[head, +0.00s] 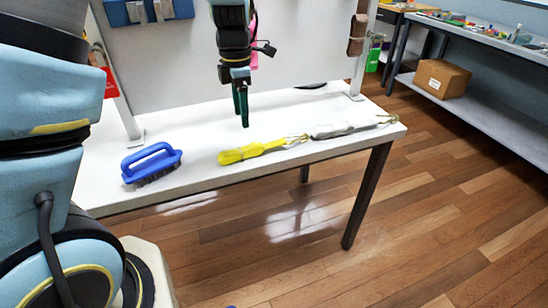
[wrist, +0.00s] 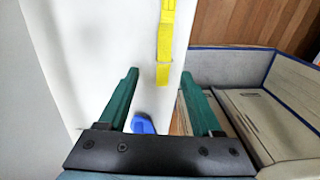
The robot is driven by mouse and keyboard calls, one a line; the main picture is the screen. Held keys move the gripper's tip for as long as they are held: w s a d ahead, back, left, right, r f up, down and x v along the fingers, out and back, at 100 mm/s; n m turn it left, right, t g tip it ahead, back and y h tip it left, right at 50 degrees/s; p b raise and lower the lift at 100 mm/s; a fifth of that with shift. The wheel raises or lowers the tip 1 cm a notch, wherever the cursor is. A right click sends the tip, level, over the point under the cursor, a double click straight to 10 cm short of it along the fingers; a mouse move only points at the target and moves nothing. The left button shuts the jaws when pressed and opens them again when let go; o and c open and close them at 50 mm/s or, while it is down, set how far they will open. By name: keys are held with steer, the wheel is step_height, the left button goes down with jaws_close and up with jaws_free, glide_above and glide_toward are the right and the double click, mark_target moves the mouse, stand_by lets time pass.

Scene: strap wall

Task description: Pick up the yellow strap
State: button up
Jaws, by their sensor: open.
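The yellow strap (head: 250,151) lies on the white table (head: 205,178) near its front edge, with a metal end at its right. In the wrist view the strap (wrist: 165,38) runs down from the top edge and ends between and beyond my fingertips. My gripper (head: 241,108) points down above the table, behind and slightly left of the strap's middle in the head view. Its green fingers (wrist: 158,80) are apart with nothing between them. The strap is not touched by the fingers.
A blue-handled brush (head: 152,163) stands left of the strap; a blue part (wrist: 143,124) shows in the wrist view. A grey strap (head: 345,129) lies to the right. An upright panel (head: 290,50) stands behind. A cardboard box (head: 442,79) sits on a far shelf.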

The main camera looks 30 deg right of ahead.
mark_target(254, 145)
steer(key=shift+s+d+f, duration=0.45)
steer(key=shift+d+f, duration=0.15)
steer(key=shift+d, duration=0.25)
step_height(254, 145, down, 4)
steer(key=shift+r, duration=0.15)
steer(key=shift+s+d+f+p, duration=0.15)
steer(key=shift+f+p, duration=0.4)
steer(key=shift+f, duration=1)
steer(key=shift+d+f+p, duration=0.2)
steer(key=shift+f+p, duration=0.3)
steer(key=shift+f, duration=1.05)
jaws_close()
